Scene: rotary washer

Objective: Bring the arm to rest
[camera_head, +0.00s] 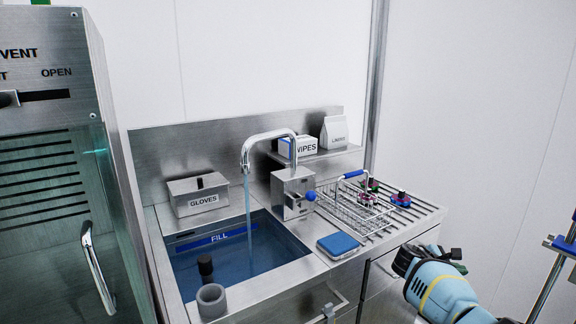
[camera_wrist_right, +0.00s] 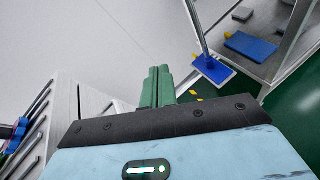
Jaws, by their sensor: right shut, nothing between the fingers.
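My right arm comes in from the lower right in the head view, with a light blue gripper body. My right gripper (camera_head: 457,258) is off to the right of the sink counter, in front of the drainboard's right end. In the right wrist view, its two green fingers (camera_wrist_right: 157,86) are together, with nothing held between them. My left gripper is not in view.
The sink basin (camera_head: 240,258) holds blue water under a running faucet (camera_head: 268,137). A wire basket (camera_head: 350,205) stands on the ribbed drainboard (camera_head: 425,212). A steel cabinet (camera_head: 60,170) is at left. A blue flat mop (camera_wrist_right: 212,68) shows in the wrist view.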

